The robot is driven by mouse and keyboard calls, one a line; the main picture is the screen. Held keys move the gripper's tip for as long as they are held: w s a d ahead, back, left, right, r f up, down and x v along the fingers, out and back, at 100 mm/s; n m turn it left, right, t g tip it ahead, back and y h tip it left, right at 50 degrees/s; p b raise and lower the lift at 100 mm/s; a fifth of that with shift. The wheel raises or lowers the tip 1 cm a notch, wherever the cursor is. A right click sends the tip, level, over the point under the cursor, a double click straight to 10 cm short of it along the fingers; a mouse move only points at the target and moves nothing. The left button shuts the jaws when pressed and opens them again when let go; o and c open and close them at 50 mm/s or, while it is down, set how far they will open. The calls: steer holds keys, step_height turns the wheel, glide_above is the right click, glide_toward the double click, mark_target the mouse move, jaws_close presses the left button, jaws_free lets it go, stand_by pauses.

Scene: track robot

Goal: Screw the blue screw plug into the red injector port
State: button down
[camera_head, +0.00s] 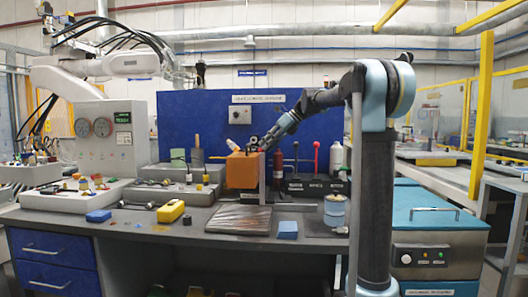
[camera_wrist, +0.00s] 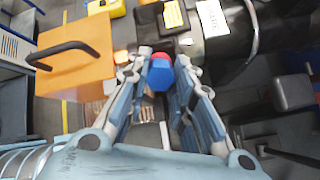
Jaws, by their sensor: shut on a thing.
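In the wrist view the blue screw plug (camera_wrist: 161,75), with a hexagonal head, sits between the two fingers of my gripper (camera_wrist: 163,66). The fingers are shut on it. Just beyond the plug, a red rim of the injector port (camera_wrist: 158,57) shows around its far edge. The plug lines up with the port and overlaps it in this view; how deep it sits is hidden. In the head view my gripper (camera_head: 252,147) is beside the top of the orange box, and plug and port are too small to tell there.
The orange box (camera_head: 242,171) with a black handle (camera_wrist: 72,47) stands close to my gripper. A dark cylindrical body (camera_wrist: 222,35) with labels lies on the other side. The workbench (camera_head: 150,229) holds a yellow case (camera_head: 170,211) and several small parts.

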steer(key=m, duration=0.5)
steer(key=shift+f, duration=0.1)
steer(key=m, duration=0.4)
steer(key=shift+m, duration=0.3)
steer(key=c, duration=1.3)
jaws_free()
steer(key=shift+c, duration=0.9)
